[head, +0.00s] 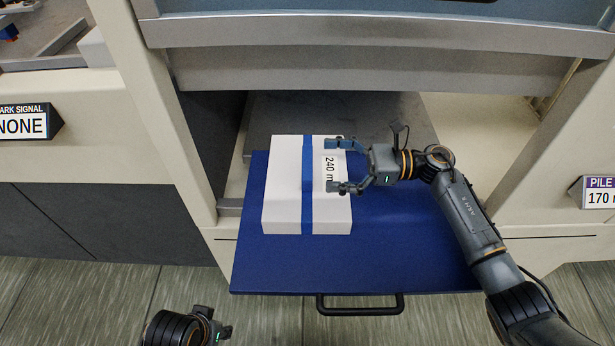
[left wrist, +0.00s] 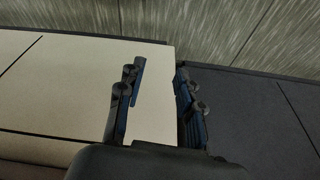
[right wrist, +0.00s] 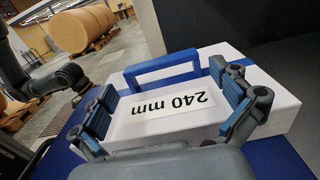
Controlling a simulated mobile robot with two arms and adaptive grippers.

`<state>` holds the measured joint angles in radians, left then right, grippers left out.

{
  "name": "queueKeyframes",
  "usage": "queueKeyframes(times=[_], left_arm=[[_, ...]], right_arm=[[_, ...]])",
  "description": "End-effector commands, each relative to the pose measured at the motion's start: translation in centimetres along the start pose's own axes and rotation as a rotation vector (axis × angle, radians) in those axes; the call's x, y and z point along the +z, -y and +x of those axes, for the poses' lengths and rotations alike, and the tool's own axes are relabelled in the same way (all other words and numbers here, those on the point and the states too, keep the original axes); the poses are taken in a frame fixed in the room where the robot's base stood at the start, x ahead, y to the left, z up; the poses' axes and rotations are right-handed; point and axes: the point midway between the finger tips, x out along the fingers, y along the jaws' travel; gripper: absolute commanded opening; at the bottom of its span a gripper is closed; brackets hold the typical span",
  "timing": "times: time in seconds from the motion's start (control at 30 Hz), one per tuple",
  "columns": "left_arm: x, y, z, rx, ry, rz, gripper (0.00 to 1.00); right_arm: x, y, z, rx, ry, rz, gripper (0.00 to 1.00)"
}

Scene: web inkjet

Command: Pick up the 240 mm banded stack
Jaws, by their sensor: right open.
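The 240 mm banded stack (head: 282,190) is a white block with a blue band around it. It lies on a blue pull-out tray (head: 385,262). The right wrist view shows the stack (right wrist: 283,104) close up, with its "240 mm" label and a raised blue band handle (right wrist: 163,70). My right gripper (head: 338,165) is open above the label side of the stack, its fingers spread on either side of the label; contact cannot be told. It also shows in the right wrist view (right wrist: 165,108). My left gripper (left wrist: 155,100) is open and empty, facing a cream panel and the floor.
The tray has a black front handle (head: 360,308) and sits under a metal machine edge (head: 375,70). Cream side panels (head: 165,110) flank the opening. A sign reading "NONE" (head: 25,126) is at left, and a "PILE" sign (head: 600,195) at right. The tray's right part is bare.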

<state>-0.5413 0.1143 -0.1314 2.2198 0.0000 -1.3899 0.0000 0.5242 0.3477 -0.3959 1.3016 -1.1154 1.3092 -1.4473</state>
Motion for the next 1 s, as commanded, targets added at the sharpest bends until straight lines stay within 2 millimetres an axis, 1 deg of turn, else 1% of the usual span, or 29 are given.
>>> queueKeyframes(times=[0.03, 0.1, 0.2, 0.47, 0.57, 0.6, 0.67, 0.7, 0.77, 0.8, 0.83, 1.0], left_arm=[[0.1, 0.0, 0.4, 0.001, 0.005, 0.0, 0.35], [0.1, 0.0, 0.8, 0.001, 0.004, 0.001, 0.35], [0.2, -0.1, 1.1, 0.001, 0.006, 0.001, 0.35], [0.2, -0.1, 1.2, 0.001, 0.006, 0.001, 0.35], [0.2, -0.1, 1.2, 0.001, 0.006, 0.001, 0.35], [0.2, -0.1, 1.2, 0.001, 0.006, 0.001, 0.35], [0.2, 0.0, 1.2, 0.001, 0.006, 0.001, 0.35], [0.2, 0.0, 1.2, 0.001, 0.006, 0.001, 0.35], [0.2, 0.0, 1.2, 0.001, 0.006, 0.001, 0.35], [0.2, 0.0, 1.2, 0.001, 0.006, 0.0, 0.35], [0.2, 0.0, 1.1, 0.001, 0.006, 0.0, 0.35], [0.2, 0.0, 1.1, 0.001, 0.006, 0.0, 0.35]], right_arm=[[0.4, -0.1, 0.9, 0.003, 0.003, 0.0, 1.0], [0.3, -0.1, 1.9, 0.002, 0.002, 0.001, 1.0], [0.2, -0.1, 2.8, 0.0, 0.001, 0.0, 1.0], [0.2, 0.0, 3.0, 0.0, 0.0, 0.0, 1.0], [0.2, 0.0, 3.0, 0.0, 0.0, 0.0, 0.82], [0.2, 0.0, 3.0, 0.0, 0.0, 0.0, 0.73], [0.2, 0.0, 3.0, 0.0, 0.0, 0.0, 0.61], [0.2, 0.0, 3.0, 0.0, 0.0, 0.0, 0.53], [0.2, 0.0, 3.0, 0.0, 0.0, 0.0, 0.41], [0.2, 0.0, 3.0, 0.0, 0.0, 0.0, 0.33], [0.5, 0.0, 3.0, 0.0, 0.005, -0.003, 0.31], [0.5, 0.0, 3.0, 0.0, 0.005, -0.003, 0.31]])
